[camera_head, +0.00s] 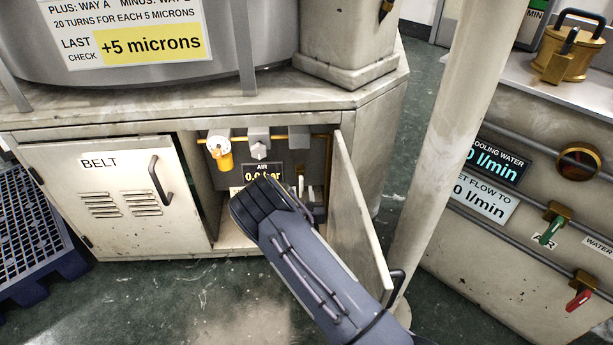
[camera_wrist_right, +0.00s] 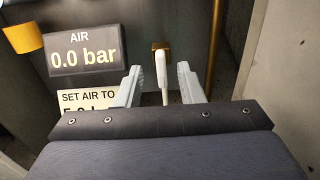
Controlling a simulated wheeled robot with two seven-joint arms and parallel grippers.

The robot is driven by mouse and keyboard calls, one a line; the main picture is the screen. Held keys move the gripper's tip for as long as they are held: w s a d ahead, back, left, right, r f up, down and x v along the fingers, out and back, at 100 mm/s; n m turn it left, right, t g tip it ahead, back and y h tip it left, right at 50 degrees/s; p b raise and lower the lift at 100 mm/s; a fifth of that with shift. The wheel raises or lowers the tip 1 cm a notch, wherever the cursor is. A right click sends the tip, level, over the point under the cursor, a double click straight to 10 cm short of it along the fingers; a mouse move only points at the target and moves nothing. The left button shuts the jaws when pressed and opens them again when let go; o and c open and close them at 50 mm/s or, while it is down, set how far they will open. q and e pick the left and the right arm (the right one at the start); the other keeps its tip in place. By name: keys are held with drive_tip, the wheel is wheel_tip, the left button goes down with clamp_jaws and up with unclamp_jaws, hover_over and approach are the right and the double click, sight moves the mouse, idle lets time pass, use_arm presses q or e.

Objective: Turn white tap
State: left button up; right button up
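The white tap (camera_wrist_right: 162,72) has a pale lever hanging from a brass fitting, seen in the right wrist view inside the open cabinet. My right gripper (camera_wrist_right: 159,78) is open, with one grey finger on each side of the lever. Narrow gaps show between the lever and both fingers. The lower end of the lever is hidden behind the gripper body. In the head view my right arm reaches into the cabinet and largely hides the tap. The air display (camera_head: 262,173) reads 0.0 bar. My left gripper is not in view.
The open cabinet door (camera_head: 355,215) stands close to the right of my arm. A yellow-and-white regulator (camera_head: 220,150) sits left of the tap. A brass pipe (camera_wrist_right: 215,45) runs right of the gripper. A "SET AIR TO" label (camera_wrist_right: 85,101) is partly covered. A pale column (camera_head: 455,130) stands further right.

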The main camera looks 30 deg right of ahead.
sight(302, 181)
drive_tip(key=b+x, duration=0.2)
drive_tip(key=x, duration=0.4)
drive_tip(key=shift+w+d+f+b, duration=0.1)
drive_tip(key=shift+b, duration=0.25)
drive_tip(key=shift+w+d, duration=0.15)
drive_tip(key=shift+w, duration=0.3)
drive_tip(key=shift+c, duration=0.3)
clamp_jaws()
